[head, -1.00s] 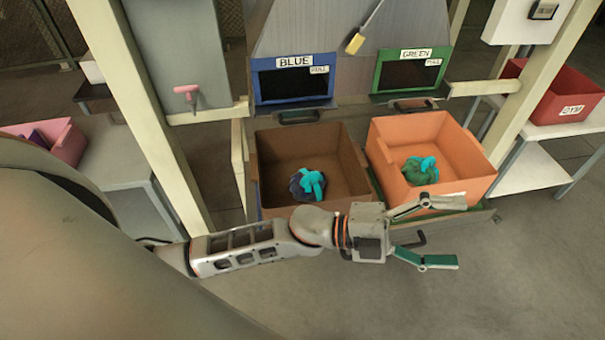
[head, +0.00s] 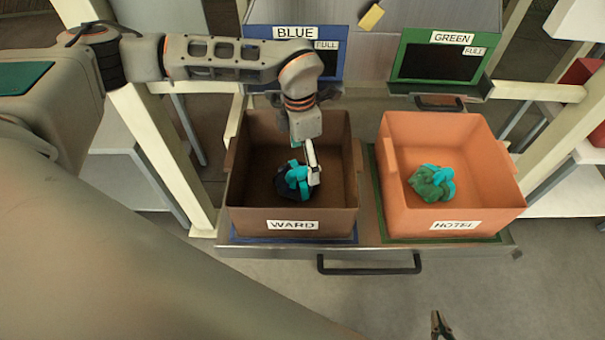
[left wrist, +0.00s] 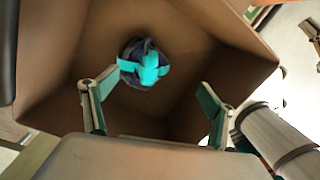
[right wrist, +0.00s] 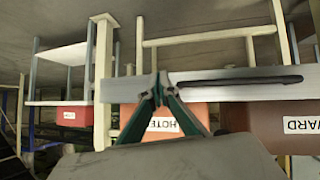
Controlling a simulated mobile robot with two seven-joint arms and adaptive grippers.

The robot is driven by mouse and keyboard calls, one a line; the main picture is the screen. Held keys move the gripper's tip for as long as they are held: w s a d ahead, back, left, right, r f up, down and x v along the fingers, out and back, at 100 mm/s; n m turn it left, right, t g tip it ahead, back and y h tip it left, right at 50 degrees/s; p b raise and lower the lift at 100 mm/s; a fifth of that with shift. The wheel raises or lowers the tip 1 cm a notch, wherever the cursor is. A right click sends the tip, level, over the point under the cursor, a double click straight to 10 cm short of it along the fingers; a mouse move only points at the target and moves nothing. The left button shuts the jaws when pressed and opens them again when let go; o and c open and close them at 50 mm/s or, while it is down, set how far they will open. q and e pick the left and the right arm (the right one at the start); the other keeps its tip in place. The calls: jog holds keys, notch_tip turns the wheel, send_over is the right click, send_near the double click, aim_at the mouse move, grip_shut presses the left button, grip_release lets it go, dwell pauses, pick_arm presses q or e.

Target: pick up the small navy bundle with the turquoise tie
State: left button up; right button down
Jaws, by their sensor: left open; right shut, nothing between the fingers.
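The small navy bundle with the turquoise tie (head: 293,181) lies on the floor of the brown WARD bin (head: 248,200). It also shows in the left wrist view (left wrist: 145,65), beyond the fingertips and apart from them. My left gripper (head: 305,158) reaches down into the brown bin from above, open and empty; in the head view one finger covers part of the bundle. In the left wrist view its fingers (left wrist: 155,95) are spread to either side below the bundle. My right gripper (head: 437,322) is at the bottom edge of the head view, shut and empty, its tips together in the right wrist view (right wrist: 160,82).
A green bundle with a turquoise tie (head: 432,184) lies in the orange HOTEL bin (head: 490,205), right of the brown bin. Both bins stand on a tray with a dark front handle (head: 370,268). BLUE (head: 294,33) and GREEN (head: 452,38) chutes rise behind. Posts flank the bins.

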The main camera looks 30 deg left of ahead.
aim_at(296, 167)
pick_arm(q)
jog(key=shift+w+a+f+y, duration=0.1)
jog(key=shift+w+a+y, duration=0.1)
jog(key=shift+w+a, duration=0.25)
jog(key=shift+w+a+f+y, duration=0.1)
jog(key=shift+w+a+y, duration=0.1)
jog(key=shift+a, duration=0.35)
jog(key=shift+w+a, duration=0.15)
jog(key=shift+a, duration=0.15)
jog(key=shift+f+b, duration=0.3)
jog(key=shift+f, duration=0.5)
jog(key=f, duration=0.3)
jog(key=f+b, duration=0.1)
jog(key=f, duration=0.1)
jog(key=shift+s+a+f, duration=0.1)
jog(key=shift+s+f, duration=0.15)
jog(key=shift+s, duration=0.15)
jog(key=shift+f, duration=0.15)
jog(key=c, duration=1.5)
